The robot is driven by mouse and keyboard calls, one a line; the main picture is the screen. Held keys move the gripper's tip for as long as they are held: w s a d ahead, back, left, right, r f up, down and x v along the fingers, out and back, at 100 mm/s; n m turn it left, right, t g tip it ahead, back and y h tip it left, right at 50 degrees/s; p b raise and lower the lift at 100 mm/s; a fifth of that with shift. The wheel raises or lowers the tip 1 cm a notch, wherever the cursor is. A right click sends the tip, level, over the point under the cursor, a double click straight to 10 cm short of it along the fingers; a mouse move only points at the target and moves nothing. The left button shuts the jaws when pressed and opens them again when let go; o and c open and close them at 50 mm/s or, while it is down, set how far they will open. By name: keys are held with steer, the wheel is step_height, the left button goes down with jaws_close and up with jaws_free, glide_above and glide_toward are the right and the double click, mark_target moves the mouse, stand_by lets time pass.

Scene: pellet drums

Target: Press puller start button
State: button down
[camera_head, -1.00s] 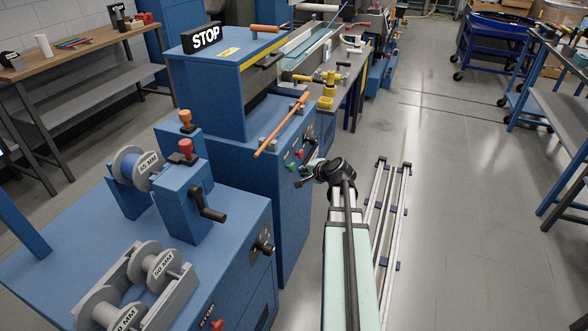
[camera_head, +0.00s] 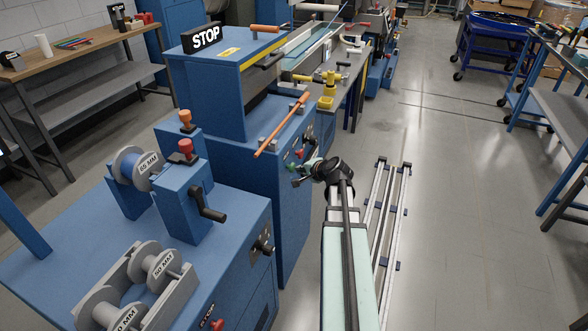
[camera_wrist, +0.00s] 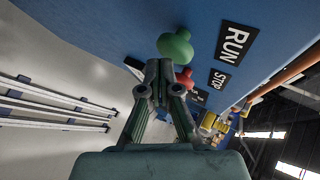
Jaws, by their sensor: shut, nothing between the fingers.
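The puller (camera_head: 270,190) is a tall blue cabinet with buttons on its right-hand face. In the wrist view a green mushroom button (camera_wrist: 175,47) stands near a black RUN label (camera_wrist: 234,43). A red button (camera_wrist: 185,79) sits beside it near a STOP label (camera_wrist: 219,79). My gripper (camera_wrist: 159,68) is shut and empty, its tips close to the green button and overlapping its lower edge in the picture. I cannot tell whether they touch. In the head view my gripper (camera_head: 297,181) is at the panel, just below the buttons.
An orange-handled lever (camera_head: 281,125) slants across the puller's front edge. A blue machine with spools and a black crank (camera_head: 207,206) stands in front at left. Floor rails (camera_head: 391,215) lie right of my arm. The aisle floor at right is clear.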

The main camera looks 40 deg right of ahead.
steer(key=shift+w+a, duration=0.4)
steer(key=shift+w, duration=0.25)
stand_by(0.8)
steer(key=shift+s+d, duration=0.1)
steer(key=shift+s, duration=0.05)
steer(key=shift+s+d, duration=0.5)
steer(key=shift+s, duration=0.35)
steer(key=shift+s+d+b, duration=0.4)
steer(key=shift+s+d, duration=0.3)
steer(key=shift+s, duration=0.35)
steer(key=shift+s+d+b, duration=0.35)
steer(key=shift+s+d, duration=0.35)
steer(key=shift+s, duration=0.35)
